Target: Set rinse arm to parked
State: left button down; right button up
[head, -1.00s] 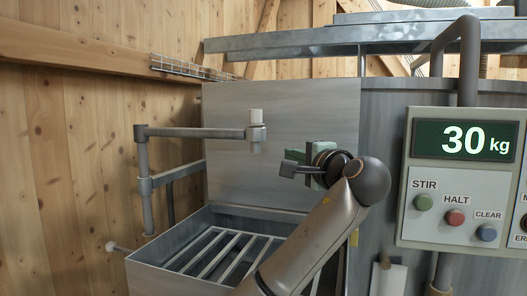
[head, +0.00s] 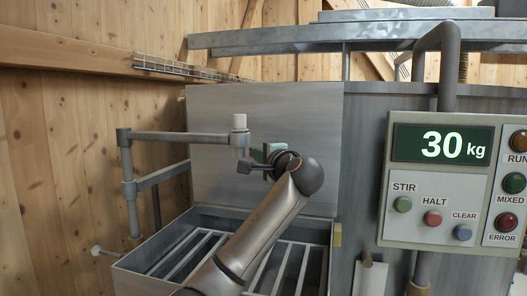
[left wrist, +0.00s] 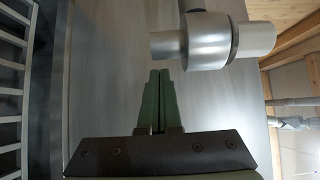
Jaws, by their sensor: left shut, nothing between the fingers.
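The rinse arm (head: 185,138) is a grey horizontal pipe swung out from an upright post (head: 130,190) at the left, over the grated basin. Its free end has a metal collar with a white knob (head: 240,121) on top; this end also shows large in the left wrist view (left wrist: 210,40). My left gripper (head: 262,153) is just right of that end in the head view, partly hidden by its own wrist. In the left wrist view its green fingers (left wrist: 158,100) are shut and empty, close to the collar; contact cannot be told. My right gripper is not in view.
A metal basin with a slatted grate (head: 190,250) lies below, with a metal back panel (head: 215,170) behind. A control box (head: 440,180) reading 30 kg is on the tank at right. A lower brace pipe (head: 165,174) joins the post. Wooden wall at left.

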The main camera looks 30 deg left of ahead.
pick_arm(q)
jog(key=shift+s+d, duration=0.1)
jog(key=shift+s, duration=1.4)
